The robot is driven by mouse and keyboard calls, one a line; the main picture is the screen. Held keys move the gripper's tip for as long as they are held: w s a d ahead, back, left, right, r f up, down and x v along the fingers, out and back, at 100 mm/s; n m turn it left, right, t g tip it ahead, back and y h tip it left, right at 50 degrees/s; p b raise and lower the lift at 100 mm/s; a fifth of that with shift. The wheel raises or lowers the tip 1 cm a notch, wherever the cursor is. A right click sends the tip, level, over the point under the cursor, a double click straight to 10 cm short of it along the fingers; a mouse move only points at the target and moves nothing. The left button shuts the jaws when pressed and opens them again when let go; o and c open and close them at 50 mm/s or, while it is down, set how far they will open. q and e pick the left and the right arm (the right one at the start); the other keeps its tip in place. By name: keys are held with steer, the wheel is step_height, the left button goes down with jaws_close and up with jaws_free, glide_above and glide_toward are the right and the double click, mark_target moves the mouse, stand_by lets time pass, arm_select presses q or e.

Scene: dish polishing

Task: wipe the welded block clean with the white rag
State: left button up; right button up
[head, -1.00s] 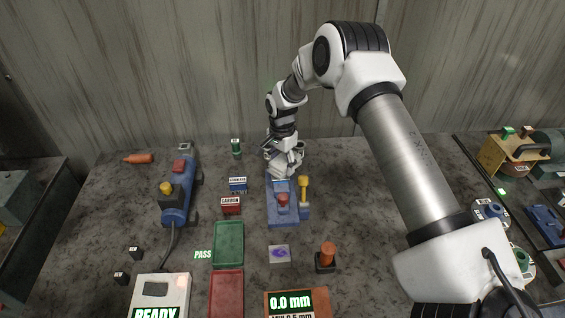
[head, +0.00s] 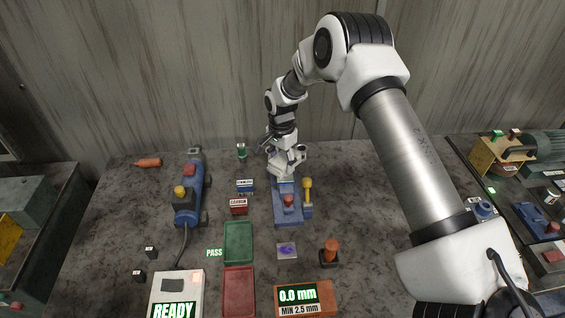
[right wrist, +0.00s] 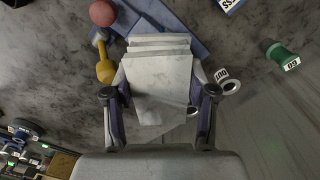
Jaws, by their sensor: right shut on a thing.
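The white rag (right wrist: 160,80) is a folded, layered pale cloth between the fingers of my right gripper (right wrist: 160,105) in the right wrist view. In the head view my right gripper (head: 286,163) is at the far end of the blue fixture (head: 290,217), which has a red knob (head: 288,199) and a yellow handle (head: 307,186). The rag and gripper cover that end of the fixture. I cannot make out the welded block; it may be hidden there. Whether the rag touches anything is unclear. My left gripper is not in view.
Left of the fixture are small blue (head: 245,186) and red (head: 239,206) labelled boxes and a blue grinder-like tool (head: 189,192). Green (head: 239,242) and red (head: 238,288) trays, a purple-marked square (head: 287,251) and an orange-topped stamp (head: 331,250) lie nearer.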

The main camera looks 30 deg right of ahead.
steer(key=shift+r+p, duration=0.55)
steer(key=shift+r, duration=0.5)
steer(key=shift+f, duration=0.1)
